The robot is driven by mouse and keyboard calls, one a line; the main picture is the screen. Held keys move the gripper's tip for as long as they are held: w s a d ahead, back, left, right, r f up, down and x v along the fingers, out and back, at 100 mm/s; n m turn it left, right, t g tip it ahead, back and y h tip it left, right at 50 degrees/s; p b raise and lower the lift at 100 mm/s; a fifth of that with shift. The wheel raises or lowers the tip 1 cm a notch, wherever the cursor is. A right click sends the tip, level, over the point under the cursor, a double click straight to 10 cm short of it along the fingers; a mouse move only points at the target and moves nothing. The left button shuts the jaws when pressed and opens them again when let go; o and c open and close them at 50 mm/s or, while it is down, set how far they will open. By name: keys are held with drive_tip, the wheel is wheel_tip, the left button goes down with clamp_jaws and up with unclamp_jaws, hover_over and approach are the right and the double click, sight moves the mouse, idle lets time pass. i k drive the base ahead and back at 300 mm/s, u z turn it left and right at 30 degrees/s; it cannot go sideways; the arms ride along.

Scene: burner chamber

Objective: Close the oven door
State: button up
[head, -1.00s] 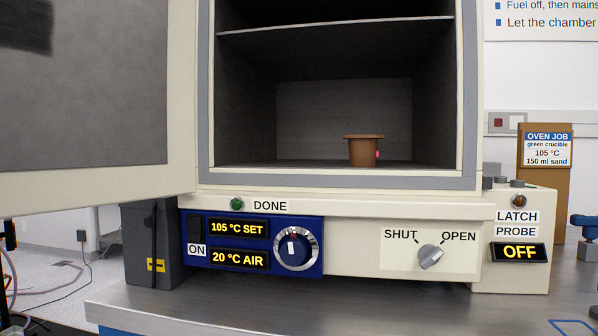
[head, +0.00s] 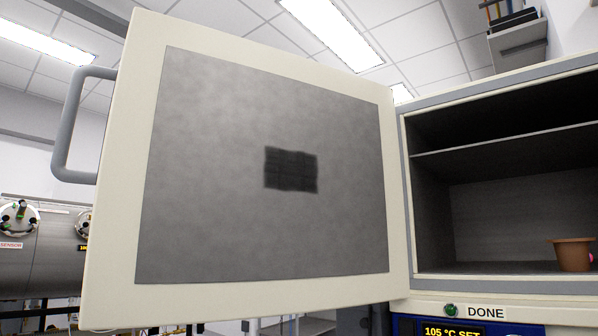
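The oven door (head: 115,200) stands wide open, swung out to the left of the oven. Its cream frame surrounds a grey inner panel with a dark square patch in the middle. A grey bar handle (head: 68,125) shows at the door's far left edge. The oven chamber (head: 500,190) is open at the right, with one shelf across it. A brown crucible (head: 573,255) stands on the chamber floor, with a small pink spot at its right side. My gripper is not in view.
Below the chamber are a green DONE lamp (head: 451,310) and a blue panel (head: 405,326) reading 105 °C SET, cut off by the frame. A metal cylinder (head: 45,262) with round fittings stands behind the door at the left.

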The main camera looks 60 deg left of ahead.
sight(237, 178)
drive_tip(key=z, duration=1.95)
drive_tip(key=k, duration=2.45)
drive_tip(key=u, duration=2.3)
drive_tip(key=i, duration=0.45)
drive_tip(key=u, duration=0.5)
drive_tip(key=k, duration=1.1)
drive_tip(key=z, duration=0.1)
